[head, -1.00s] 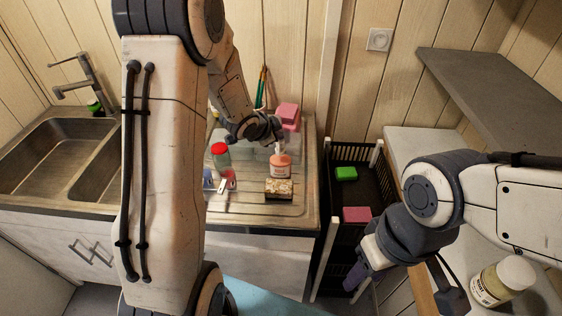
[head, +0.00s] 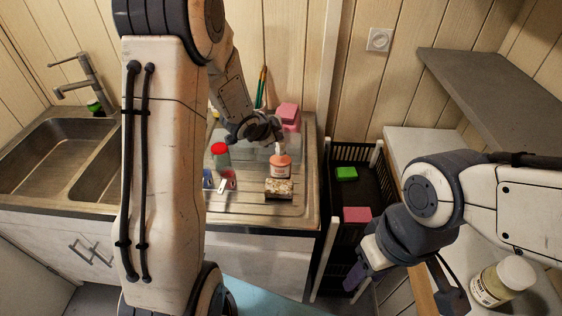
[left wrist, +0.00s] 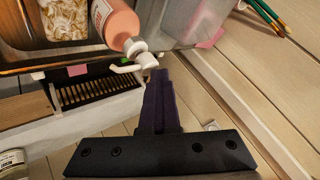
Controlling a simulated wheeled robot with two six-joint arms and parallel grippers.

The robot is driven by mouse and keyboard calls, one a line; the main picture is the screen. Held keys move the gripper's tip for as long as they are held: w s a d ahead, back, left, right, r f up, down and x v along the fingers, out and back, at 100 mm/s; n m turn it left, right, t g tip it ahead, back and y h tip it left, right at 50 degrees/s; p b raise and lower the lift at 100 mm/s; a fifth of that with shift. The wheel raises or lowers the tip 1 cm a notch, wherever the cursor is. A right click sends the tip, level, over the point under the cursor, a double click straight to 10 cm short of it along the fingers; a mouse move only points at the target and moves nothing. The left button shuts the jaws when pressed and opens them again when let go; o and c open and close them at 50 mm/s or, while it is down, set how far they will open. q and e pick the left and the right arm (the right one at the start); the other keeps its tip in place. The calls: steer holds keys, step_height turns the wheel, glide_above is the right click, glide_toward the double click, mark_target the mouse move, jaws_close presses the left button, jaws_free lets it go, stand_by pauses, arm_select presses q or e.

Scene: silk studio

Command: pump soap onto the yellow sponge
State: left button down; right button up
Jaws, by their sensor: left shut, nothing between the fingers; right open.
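The pink soap bottle (head: 281,168) stands upright on the drainboard, and its white pump head and spout show in the left wrist view (left wrist: 135,58). The yellowish sponge (head: 279,189), brown-mottled on top, lies just in front of the bottle; part of it shows in the left wrist view (left wrist: 66,20). My left gripper (left wrist: 158,78) is shut and empty, its fingertips close by the pump head; I cannot tell whether they touch. In the head view its wrist partly hides the pump. My right gripper (head: 353,279) is open and empty, low at the right, away from the bottle.
A red-lidded jar (head: 220,155) stands left of the bottle, and a clear container (head: 255,148) is behind it. Pink blocks (head: 288,114) sit at the back. A black rack (head: 350,192) holds a green sponge (head: 346,173) and a pink sponge (head: 357,214).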

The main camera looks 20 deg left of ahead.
mark_target(278, 145)
arm_select(q)
steer(key=shift+f, duration=0.2)
steer(key=shift+s+f+b, duration=0.15)
steer(key=shift+f+b, duration=0.3)
steer(key=shift+b, duration=0.05)
steer(key=shift+s+f+b, duration=0.15)
steer(key=shift+f+b, duration=0.65)
steer(key=shift+f, duration=0.15)
stand_by(0.7)
steer(key=shift+r, duration=0.1)
stand_by(0.3)
steer(key=shift+s+r+p, duration=0.25)
steer(key=shift+r+p, duration=0.3)
step_height(278, 145, up, 6)
steer(key=p, duration=0.5)
steer(key=shift+w+r+p, duration=0.2)
steer(key=shift+r+p, duration=0.05)
steer(key=shift+p, duration=0.15)
